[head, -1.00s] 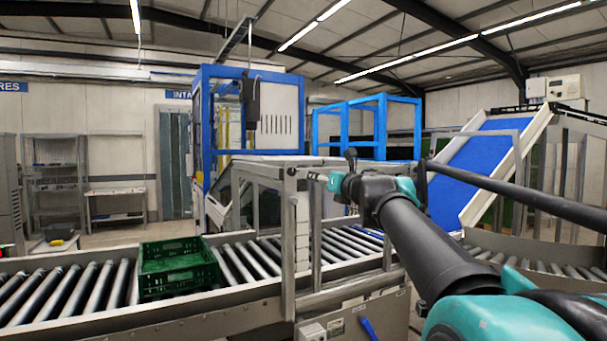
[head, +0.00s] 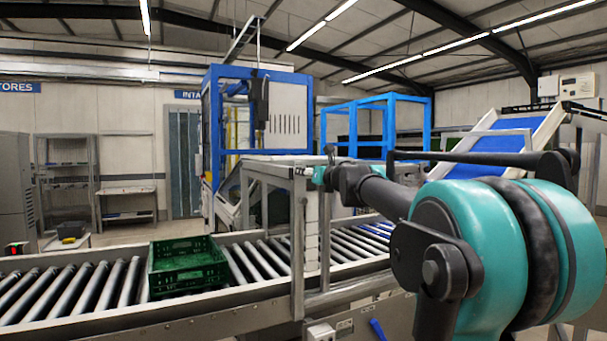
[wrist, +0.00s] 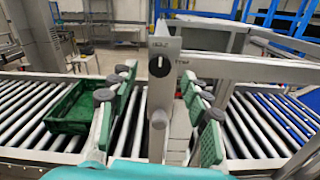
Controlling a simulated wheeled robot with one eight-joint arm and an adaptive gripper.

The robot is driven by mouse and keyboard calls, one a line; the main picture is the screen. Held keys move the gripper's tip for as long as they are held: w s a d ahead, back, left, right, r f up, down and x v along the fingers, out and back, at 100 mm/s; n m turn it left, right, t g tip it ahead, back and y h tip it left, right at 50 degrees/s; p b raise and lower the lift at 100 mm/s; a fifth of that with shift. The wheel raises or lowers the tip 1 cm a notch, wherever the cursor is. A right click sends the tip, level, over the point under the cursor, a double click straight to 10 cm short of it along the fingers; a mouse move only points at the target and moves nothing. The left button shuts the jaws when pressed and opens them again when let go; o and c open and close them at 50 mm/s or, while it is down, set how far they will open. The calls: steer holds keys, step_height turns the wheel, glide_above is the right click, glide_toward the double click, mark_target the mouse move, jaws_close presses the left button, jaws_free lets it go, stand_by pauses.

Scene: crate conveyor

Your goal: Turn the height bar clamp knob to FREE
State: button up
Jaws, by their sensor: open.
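The clamp knob (wrist: 160,68) is a dark round knob with a pale mark near its top, on a grey plate (wrist: 158,88) at the height bar post. Small lettering that looks like HOLD stands above the knob and FREE to its upper right. The mark appears to point up, towards HOLD. My gripper (wrist: 159,76) is open, its green, grey-padded fingers either side of the plate and knob in the wrist view, not visibly touching. In the head view my gripper (head: 318,175) is beside the top of the post (head: 298,240); the knob cannot be made out there.
The height bar (wrist: 250,70) runs right from the post over the roller conveyor (head: 90,285). A green crate (head: 188,280) sits on the rollers to the left. A blue-framed machine (head: 213,125) stands behind. A rounder grey knob (wrist: 158,119) lies lower on the plate.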

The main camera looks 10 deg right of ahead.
steer(key=shift+x, duration=1.75)
steer(key=shift+c, duration=0.4)
jaws_close()
steer(key=shift+m, duration=0.3)
steer(key=m, duration=1.7)
steer(key=shift+m, duration=0.3)
